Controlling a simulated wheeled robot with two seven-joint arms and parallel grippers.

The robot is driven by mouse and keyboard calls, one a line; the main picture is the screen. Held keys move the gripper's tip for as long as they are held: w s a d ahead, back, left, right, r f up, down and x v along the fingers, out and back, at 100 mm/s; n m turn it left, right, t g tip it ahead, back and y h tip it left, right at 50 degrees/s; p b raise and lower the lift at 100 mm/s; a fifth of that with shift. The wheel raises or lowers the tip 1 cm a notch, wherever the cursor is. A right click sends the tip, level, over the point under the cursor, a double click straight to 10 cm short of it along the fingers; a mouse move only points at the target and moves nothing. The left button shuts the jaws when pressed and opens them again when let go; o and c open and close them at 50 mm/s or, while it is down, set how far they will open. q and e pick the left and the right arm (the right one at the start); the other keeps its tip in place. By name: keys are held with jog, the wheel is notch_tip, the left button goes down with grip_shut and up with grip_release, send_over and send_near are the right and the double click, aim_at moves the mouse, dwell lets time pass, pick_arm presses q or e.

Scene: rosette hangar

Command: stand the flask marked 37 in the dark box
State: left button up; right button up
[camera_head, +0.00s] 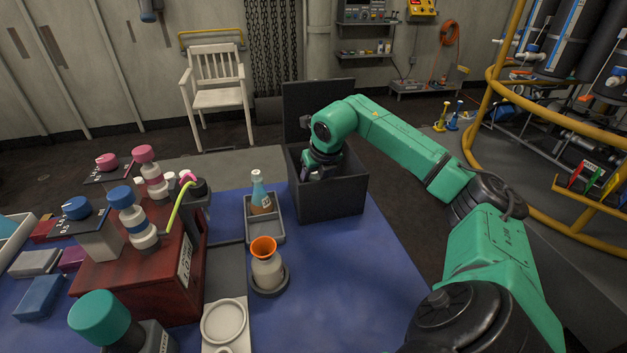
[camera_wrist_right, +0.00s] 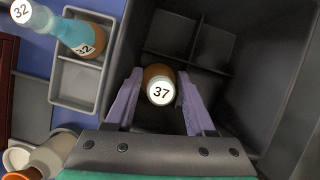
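The flask marked 37 (camera_wrist_right: 161,92) stands between the fingers of my right gripper (camera_wrist_right: 160,80) in the right wrist view. Its white numbered top faces the camera and its brown body shows behind. My right gripper (camera_head: 320,172) reaches down into the box; there the flask is hidden. Whether the flask touches the box floor I cannot tell.
A flask marked 32 (camera_head: 258,195) stands in a grey two-part tray (camera_head: 279,228) left of the box. An orange-rimmed vessel (camera_head: 265,265) stands in front of it. A red case (camera_head: 150,275) with capped bottles is at left. Blue mat is bare at right front.

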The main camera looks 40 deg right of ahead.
jog(key=v, duration=1.2)
jog(key=shift+p, duration=0.4)
